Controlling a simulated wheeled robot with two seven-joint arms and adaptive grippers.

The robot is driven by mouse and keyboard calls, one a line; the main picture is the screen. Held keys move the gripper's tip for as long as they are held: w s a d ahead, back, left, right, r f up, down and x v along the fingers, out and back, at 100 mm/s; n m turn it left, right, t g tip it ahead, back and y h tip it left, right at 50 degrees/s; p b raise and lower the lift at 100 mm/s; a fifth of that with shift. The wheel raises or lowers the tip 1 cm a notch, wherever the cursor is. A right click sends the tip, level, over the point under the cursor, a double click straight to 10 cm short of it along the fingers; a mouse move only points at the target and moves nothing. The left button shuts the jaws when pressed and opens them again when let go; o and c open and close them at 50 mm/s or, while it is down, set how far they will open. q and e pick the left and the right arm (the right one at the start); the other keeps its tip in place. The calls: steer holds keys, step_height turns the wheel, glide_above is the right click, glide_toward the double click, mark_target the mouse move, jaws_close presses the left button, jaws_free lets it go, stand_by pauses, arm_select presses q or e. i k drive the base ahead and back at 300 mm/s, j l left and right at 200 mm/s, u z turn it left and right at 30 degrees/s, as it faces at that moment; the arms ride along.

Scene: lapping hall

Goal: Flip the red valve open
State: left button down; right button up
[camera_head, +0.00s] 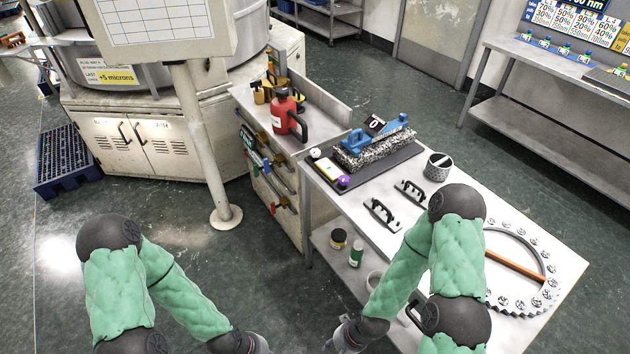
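Several small valves with coloured handles sit on the side panel of the metal bench in the centre. The red valve (274,209) appears to be the small red handle low on this panel, below the blue and yellow ones; its exact handle position is too small to tell. My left gripper (262,346) is at the bottom edge, partly cut off, well below the valves. My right gripper (343,340) is at the bottom, right of the left one, also apart from the valves. Whether either is open or shut is not clear. Neither visibly holds anything.
A red can (284,116) stands on the bench above the valves. A white post (203,150) rises left of the panel. A white-topped table (375,235) with tools and a toothed ring (543,265) is at right. The floor before the valves is clear.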

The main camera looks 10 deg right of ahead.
mark_target(273, 206)
steer(key=i+j+z, duration=1.05)
steer(key=j+z, duration=0.3)
